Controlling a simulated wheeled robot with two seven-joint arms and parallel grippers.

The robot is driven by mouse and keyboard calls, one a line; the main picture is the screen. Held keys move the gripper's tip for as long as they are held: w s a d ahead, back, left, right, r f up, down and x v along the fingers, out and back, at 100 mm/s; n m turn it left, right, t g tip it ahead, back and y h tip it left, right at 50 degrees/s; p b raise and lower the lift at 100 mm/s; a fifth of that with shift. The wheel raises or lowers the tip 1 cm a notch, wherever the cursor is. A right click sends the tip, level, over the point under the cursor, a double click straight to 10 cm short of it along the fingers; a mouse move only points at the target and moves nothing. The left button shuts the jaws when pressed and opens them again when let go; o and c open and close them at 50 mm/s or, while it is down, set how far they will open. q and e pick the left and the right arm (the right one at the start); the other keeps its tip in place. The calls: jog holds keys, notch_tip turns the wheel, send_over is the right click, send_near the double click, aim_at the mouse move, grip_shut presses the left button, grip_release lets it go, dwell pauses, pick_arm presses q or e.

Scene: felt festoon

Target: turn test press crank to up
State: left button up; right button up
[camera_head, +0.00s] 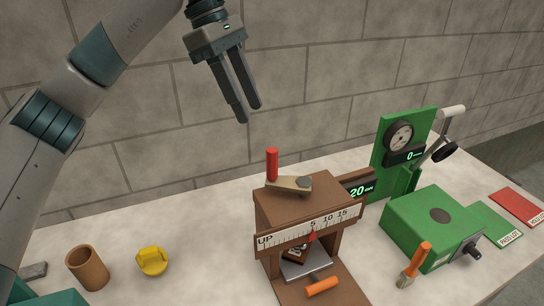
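The brown press (320,205) stands in the middle front of the table, and its scale (310,229) reads UP at the left and 5, 10, 15 to the right. On its top lies a crank (287,184) with an upright red handle (272,164) at its left end and a dark hub at its right. A red pointer (312,237) shows near the 5. A dark block with lettering sits inside, above a grey plate (305,264). My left gripper (248,112) hangs above and behind the press, open and empty, well clear of the crank. My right gripper is out of view.
A green display by the press reads 20. Right of it stand a green gauge stand (388,160) and a green box (432,222) with a side knob. An orange-handled brush (415,264), a brown cup (88,268) and a yellow object (152,261) lie about. A block wall is behind.

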aim_at(272, 160)
pick_arm(q)
jog(key=p+x, duration=0.4)
jog(key=x, duration=0.9)
jog(key=shift+s+d+f, duration=0.1)
jog(key=shift+d+f, duration=0.1)
jog(key=shift+f, duration=0.2)
grip_shut()
